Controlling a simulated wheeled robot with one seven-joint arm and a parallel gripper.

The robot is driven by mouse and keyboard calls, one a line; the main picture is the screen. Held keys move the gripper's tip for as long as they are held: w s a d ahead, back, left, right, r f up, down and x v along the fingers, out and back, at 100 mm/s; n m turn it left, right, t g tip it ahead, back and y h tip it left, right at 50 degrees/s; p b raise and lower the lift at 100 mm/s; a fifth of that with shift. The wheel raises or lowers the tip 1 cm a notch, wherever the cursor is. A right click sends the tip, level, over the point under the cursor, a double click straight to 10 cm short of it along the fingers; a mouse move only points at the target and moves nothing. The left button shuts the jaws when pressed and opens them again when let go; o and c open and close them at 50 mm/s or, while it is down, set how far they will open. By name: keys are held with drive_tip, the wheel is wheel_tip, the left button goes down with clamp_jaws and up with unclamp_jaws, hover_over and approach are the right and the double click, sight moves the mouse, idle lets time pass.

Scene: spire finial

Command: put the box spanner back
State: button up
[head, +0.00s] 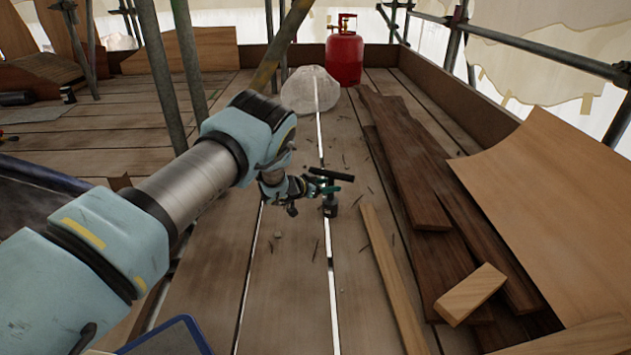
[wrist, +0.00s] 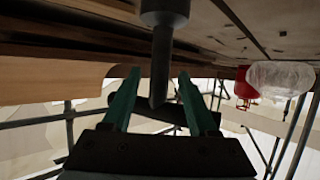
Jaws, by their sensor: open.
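The box spanner (head: 329,174) is a dark T-shaped tool, upright on or just above the plank deck, with its crossbar on top and a thicker socket end below. In the wrist view, which shows the deck at the top, its round shaft (wrist: 161,60) passes between the two green fingers of my gripper (wrist: 159,76), with a visible gap on both sides. My gripper (head: 328,189) is open around the shaft, just below the crossbar. I cannot tell whether the socket rests on the deck or in something.
Dark planks (head: 412,165) and a pale batten (head: 392,275) lie right of the spanner, with a wood block (head: 470,294) on the planks. A white sack (head: 310,90) and a red gas cylinder (head: 344,55) stand behind. Scaffold poles (head: 164,75) rise at left.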

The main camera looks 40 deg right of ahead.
drive_tip(key=p+v, duration=0.3)
drive_tip(key=v, duration=0.4)
drive_tip(key=shift+a, duration=0.3)
drive_tip(key=shift+r, duration=0.2)
